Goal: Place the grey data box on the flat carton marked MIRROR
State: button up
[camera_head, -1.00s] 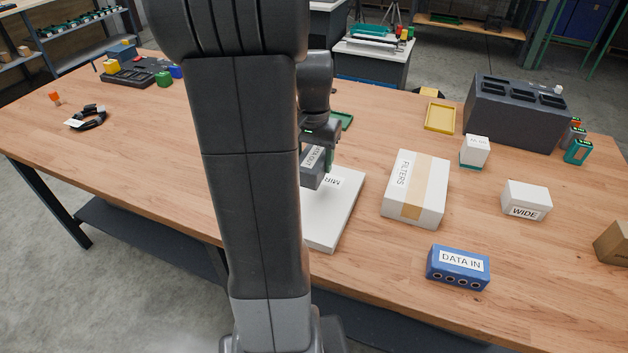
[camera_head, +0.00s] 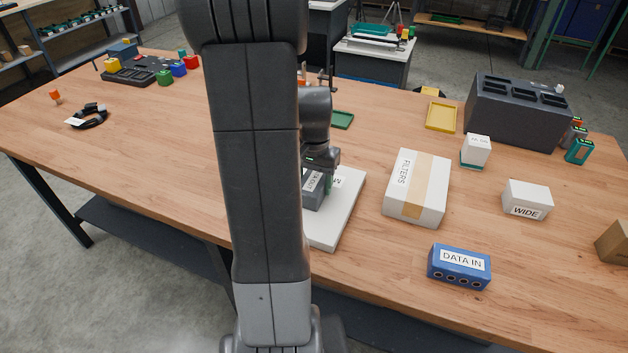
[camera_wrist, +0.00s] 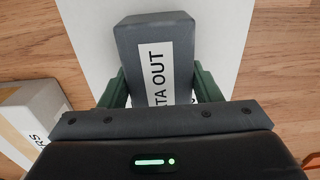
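The grey data box (camera_head: 313,194), labelled DATA OUT, is at the white flat carton marked MIRROR (camera_head: 336,222). In the head view it appears low over or on the carton's top; whether it touches cannot be told. My gripper (camera_head: 322,180) is above the box, and my arm hides part of the box and the carton's left side. In the wrist view the grey box (camera_wrist: 158,45) lies between the two green fingers of my gripper (camera_wrist: 161,88), which press close on its sides. The white carton (camera_wrist: 96,30) shows beneath and around it.
The FILTERS carton (camera_head: 405,205) stands just right of the MIRROR carton. The blue DATA IN box (camera_head: 458,268), the WIDE box (camera_head: 526,200) and a small white box (camera_head: 476,149) are farther right. A green tray (camera_head: 342,120) lies behind. Wood is bare at the table's left middle.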

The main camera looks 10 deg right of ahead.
aim_at(314, 179)
jog(key=o, duration=0.4)
jog(key=shift+c, duration=0.2)
jog(key=shift+r, duration=0.15)
notch_tip(314, 179, up, 12)
